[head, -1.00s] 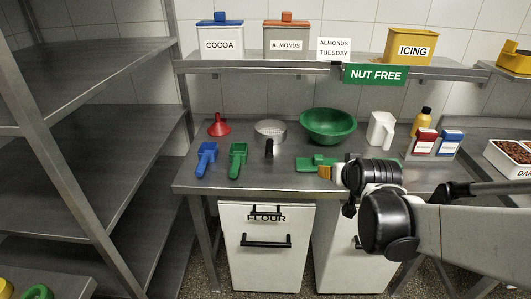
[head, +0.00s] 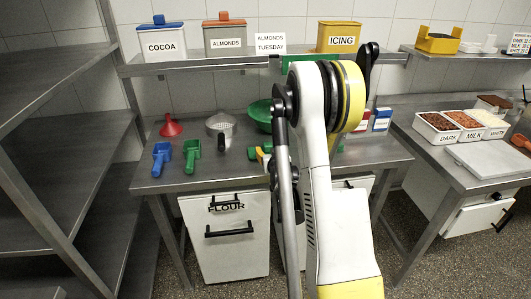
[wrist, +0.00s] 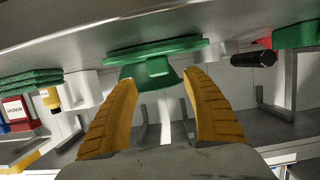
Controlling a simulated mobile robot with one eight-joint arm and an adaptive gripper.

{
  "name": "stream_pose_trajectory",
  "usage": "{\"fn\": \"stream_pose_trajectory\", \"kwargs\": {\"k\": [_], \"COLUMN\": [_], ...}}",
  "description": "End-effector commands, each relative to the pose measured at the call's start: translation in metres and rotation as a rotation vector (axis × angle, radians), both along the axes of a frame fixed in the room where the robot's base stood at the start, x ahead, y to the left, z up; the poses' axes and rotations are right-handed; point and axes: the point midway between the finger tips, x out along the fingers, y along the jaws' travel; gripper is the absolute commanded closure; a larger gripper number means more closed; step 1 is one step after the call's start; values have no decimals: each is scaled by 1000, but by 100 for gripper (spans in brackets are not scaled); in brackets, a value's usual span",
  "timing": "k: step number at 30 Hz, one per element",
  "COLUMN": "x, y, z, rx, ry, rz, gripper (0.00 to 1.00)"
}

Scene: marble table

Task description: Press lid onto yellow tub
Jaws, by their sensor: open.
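The yellow tub (head: 338,38), labelled ICING, stands open-topped on the upper shelf. What looks like its lid, a flat green piece with a block-shaped handle (wrist: 150,72), lies on the steel table. In the head view, my arm hides most of it. My gripper (wrist: 158,78) is open, with one yellow finger on each side of the handle in the wrist view. The fingertips are close to the handle, but I cannot tell whether they touch it. The wrist picture appears upside down, with the tabletop along its top.
The shelf also holds a blue-lidded cocoa tub (head: 161,37) and an orange-lidded almonds tub (head: 225,38). A green bowl (head: 258,112), sieve (head: 221,124), red funnel (head: 171,125), blue scoop (head: 161,158) and green scoop (head: 192,158) crowd the table's left part.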

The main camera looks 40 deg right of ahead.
Motion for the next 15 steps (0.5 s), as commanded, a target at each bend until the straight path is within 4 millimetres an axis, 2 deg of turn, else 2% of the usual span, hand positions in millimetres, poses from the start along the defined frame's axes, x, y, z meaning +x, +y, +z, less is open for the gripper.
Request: {"fn": "stream_pose_trajectory", "kwargs": {"k": [10,15], "x": [38,48], "y": [-26,-32], "z": [-17,-18], "rx": [1,0], "ry": [1,1], "rz": [1,1], "gripper": [42,42]}}
